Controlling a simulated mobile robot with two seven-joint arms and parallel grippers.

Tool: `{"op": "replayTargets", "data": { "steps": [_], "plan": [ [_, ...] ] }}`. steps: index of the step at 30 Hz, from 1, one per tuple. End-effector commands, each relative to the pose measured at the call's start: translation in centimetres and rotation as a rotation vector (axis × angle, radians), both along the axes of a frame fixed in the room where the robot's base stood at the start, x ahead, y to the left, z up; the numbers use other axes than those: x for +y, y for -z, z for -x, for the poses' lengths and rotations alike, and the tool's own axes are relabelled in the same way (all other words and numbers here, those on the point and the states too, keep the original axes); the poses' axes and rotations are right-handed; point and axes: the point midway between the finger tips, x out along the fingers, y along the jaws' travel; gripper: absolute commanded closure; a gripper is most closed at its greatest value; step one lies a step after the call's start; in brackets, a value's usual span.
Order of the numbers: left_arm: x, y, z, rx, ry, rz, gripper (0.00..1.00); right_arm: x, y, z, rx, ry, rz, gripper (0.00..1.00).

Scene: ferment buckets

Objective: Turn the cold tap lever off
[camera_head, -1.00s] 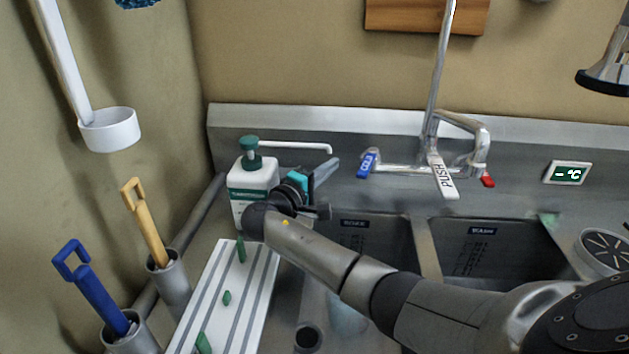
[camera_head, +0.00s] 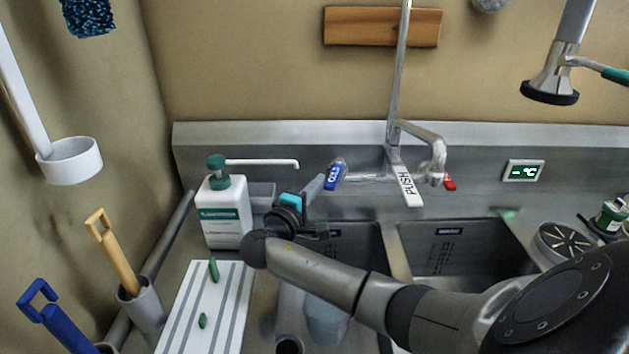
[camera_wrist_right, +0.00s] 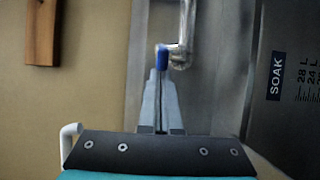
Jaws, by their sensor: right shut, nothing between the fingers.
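The cold tap lever (camera_head: 334,175) is a blue handle marked COLD at the left end of the chrome tap (camera_head: 370,178) on the sink's back wall. It also shows in the right wrist view (camera_wrist_right: 161,58), just beyond my fingertips. My right gripper (camera_head: 319,180) is shut and empty, with its grey fingers pointing at the lever from the left. In the right wrist view its fingertips (camera_wrist_right: 161,74) are right at the blue lever; I cannot tell whether they touch. The red lever (camera_head: 450,183) is at the tap's right end. My left gripper is out of view.
A white push lever (camera_head: 405,182) hangs from the tap's middle. A white pump bottle (camera_head: 221,212) stands left of my right gripper, its spout reaching above. Two sink basins (camera_head: 465,250) lie below. A striped white board (camera_head: 190,310) is at front left.

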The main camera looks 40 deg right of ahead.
Motion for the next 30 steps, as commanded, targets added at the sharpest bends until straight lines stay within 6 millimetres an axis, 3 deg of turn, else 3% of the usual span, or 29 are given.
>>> {"op": "replayTargets", "data": {
  "steps": [3,10,30],
  "plan": [
    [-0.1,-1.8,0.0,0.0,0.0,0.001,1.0,-0.3,-0.4,0.8,0.005,-0.061,0.002,1.0],
    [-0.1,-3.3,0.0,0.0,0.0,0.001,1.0,-0.8,-0.3,2.0,0.001,-0.159,-0.001,1.0],
    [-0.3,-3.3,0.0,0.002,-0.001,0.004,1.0,-1.4,0.0,2.4,-0.002,-0.162,-0.001,1.0]
  ]
}}
